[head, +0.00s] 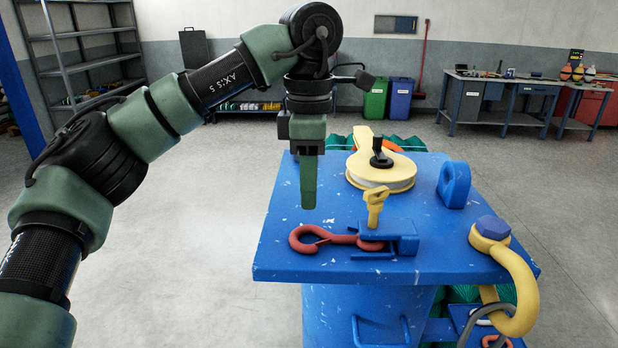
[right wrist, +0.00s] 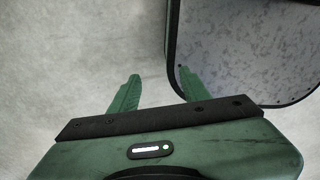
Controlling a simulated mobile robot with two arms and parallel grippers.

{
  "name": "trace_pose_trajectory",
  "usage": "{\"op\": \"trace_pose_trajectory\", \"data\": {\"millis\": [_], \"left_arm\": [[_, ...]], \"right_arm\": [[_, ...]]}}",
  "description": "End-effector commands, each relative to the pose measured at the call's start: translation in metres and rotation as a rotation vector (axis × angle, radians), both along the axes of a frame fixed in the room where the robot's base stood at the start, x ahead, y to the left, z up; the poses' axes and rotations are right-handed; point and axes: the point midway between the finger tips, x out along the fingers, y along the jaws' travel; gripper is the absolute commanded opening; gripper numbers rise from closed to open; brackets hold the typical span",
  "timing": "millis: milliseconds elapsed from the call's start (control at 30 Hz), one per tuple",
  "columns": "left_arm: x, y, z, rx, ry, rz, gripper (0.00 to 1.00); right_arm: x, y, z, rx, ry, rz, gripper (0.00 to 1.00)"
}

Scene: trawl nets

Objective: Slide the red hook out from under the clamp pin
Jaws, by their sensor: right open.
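The red hook (head: 308,246) lies flat on the blue table (head: 290,268) near its front edge. Its curved end points left, and its shank runs right to the small blue clamp (head: 403,243). The yellow clamp pin (head: 375,207) stands upright over the shank's right end; the contact there is partly hidden. My left gripper (head: 308,207) points straight down above the hook, apart from it. Its fingers overlap from this side, so their opening is unclear. My right gripper (right wrist: 159,82) shows only in the right wrist view, its two green fingers apart with nothing between them.
A yellow pulley block (head: 385,172) lies behind the clamp. A blue lug (head: 454,185) and a yellow shackle (head: 522,285) with a blue bolt are at the right. Bare table lies left of the hook. A grey speckled panel (right wrist: 245,45) is near my right gripper.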

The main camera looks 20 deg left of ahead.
Motion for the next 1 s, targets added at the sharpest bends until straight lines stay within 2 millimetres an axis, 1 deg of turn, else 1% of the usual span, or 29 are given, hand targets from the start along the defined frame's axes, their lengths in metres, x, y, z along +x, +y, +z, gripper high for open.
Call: {"op": "trace_pose_trajectory", "data": {"millis": [33,200,267,400,500,633,800,833,867,900,933,1000], "left_arm": [[-0.001,0.000,-0.009,0.000,0.004,-0.001,0.29],[-0.001,0.001,-0.033,0.000,0.002,-0.001,0.29],[-0.001,0.001,-0.042,-0.001,0.003,-0.001,0.29],[-0.001,0.001,-0.057,0.001,0.001,0.001,0.29],[-0.001,0.000,-0.063,-0.001,0.000,0.000,0.29],[-0.001,0.000,-0.066,-0.002,-0.001,0.000,0.29],[0.000,0.000,-0.066,-0.001,0.000,0.000,0.29],[-0.001,0.000,-0.066,-0.001,0.000,0.000,0.26],[0.000,0.000,-0.066,-0.001,0.000,0.000,0.18],[0.000,0.000,-0.066,-0.001,0.000,0.000,0.07],[-0.001,0.000,-0.066,-0.001,0.000,0.000,0.00],[-0.001,0.000,-0.066,-0.001,0.000,0.000,0.00]], "right_arm": [[0.005,0.000,0.000,0.001,-0.007,0.000,0.47],[0.027,0.001,0.007,0.003,-0.039,0.000,0.47],[0.030,0.002,0.008,0.004,-0.044,0.000,0.47],[0.029,0.002,0.012,0.004,-0.042,0.000,0.47],[0.024,0.001,0.012,0.003,-0.036,0.000,0.47],[0.018,0.001,0.012,0.003,-0.027,0.000,0.47],[0.016,0.001,0.011,0.002,-0.024,0.000,0.47],[0.016,0.001,0.011,0.002,-0.024,0.000,0.47],[0.016,0.001,0.011,0.002,-0.024,0.000,0.47],[0.016,0.001,0.011,0.002,-0.024,0.000,0.47],[0.016,0.001,0.011,0.002,-0.024,0.000,0.47],[0.016,0.001,0.011,0.002,-0.024,0.000,0.47]]}}
